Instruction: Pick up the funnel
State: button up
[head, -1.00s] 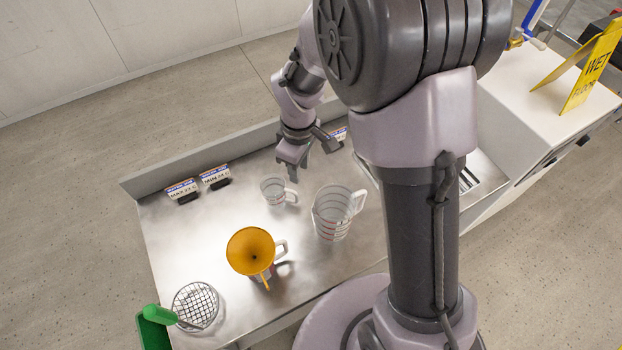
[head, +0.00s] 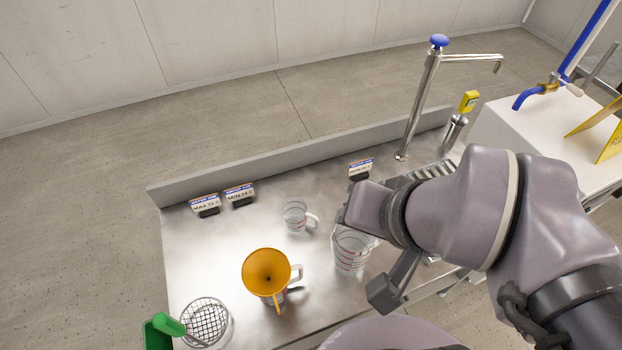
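The orange funnel (head: 266,268) sits wide mouth up in a clear measuring jug (head: 296,274) on the metal bench. The funnel hides most of this jug; its handle shows on the right. My gripper (head: 352,212) is at the end of my arm, right of the funnel and apart from it. It appears above the larger clear jug and partly covers it.
A small clear jug (head: 295,216) stands behind the funnel, and a larger jug (head: 351,252) to its right. A wire basket (head: 205,320) with a green handle is front left. Label stands (head: 239,194) line the back. A tall tap (head: 424,95) rises behind my arm.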

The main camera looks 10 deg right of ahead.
aim_at(266, 272)
jog(key=k+u, duration=0.2)
jog(key=u, duration=0.8)
jog(key=l+z, duration=0.1)
jog(key=z, duration=0.9)
jog(key=k+j, duration=0.1)
jog(key=j, duration=0.25)
jog(key=k+j, duration=0.15)
jog(key=j, duration=0.25)
jog(key=k+j+z, duration=0.1)
jog(key=j, duration=0.25)
